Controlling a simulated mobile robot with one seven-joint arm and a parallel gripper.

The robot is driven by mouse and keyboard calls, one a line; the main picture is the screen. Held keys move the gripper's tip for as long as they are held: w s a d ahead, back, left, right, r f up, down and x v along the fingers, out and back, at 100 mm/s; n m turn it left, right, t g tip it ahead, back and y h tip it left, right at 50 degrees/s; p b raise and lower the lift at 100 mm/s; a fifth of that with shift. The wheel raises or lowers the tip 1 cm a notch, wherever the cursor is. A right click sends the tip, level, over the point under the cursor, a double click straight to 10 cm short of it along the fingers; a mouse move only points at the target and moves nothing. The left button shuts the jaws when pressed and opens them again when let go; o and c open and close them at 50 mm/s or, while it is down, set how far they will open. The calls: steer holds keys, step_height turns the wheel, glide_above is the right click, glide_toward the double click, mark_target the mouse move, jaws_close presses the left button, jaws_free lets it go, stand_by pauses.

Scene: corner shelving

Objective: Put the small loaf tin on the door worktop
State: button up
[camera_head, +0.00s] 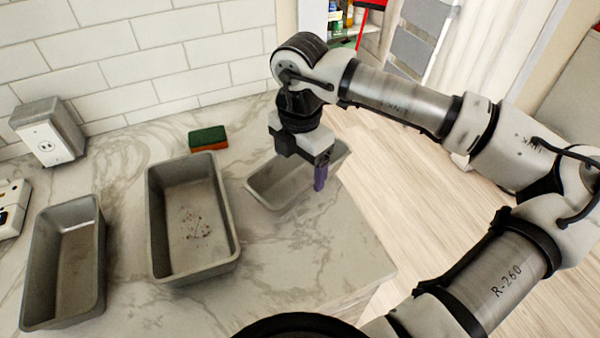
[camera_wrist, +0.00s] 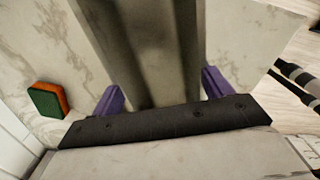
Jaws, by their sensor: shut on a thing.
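A small grey loaf tin (camera_head: 275,187) is under my gripper near the right edge of the marble worktop (camera_head: 300,262). My gripper (camera_head: 312,172) points down and is shut on this tin. In the wrist view the tin (camera_wrist: 150,45) fills the space between the purple fingers of my gripper (camera_wrist: 162,92). I cannot tell whether the tin touches the worktop or hangs just above it. The tin's far end is partly hidden behind my gripper.
A larger loaf tin (camera_head: 157,240) with crumbs inside stands to the left, and another tin (camera_head: 38,275) further left. A green and orange sponge (camera_head: 208,138) lies near the wall. A socket box (camera_head: 48,135) is at the back left. The worktop's front middle is clear.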

mark_target(300, 183)
steer(key=shift+f+p, duration=0.3)
steer(key=shift+f, duration=1.5)
steer(key=shift+f+b, duration=0.2)
steer(key=shift+b, duration=0.1)
steer(key=o, duration=1.1)
steer(key=shift+r, duration=0.1)
step_height(300, 183, up, 12)
steer(key=shift+r+b, duration=0.15)
steer(key=shift+b, duration=0.65)
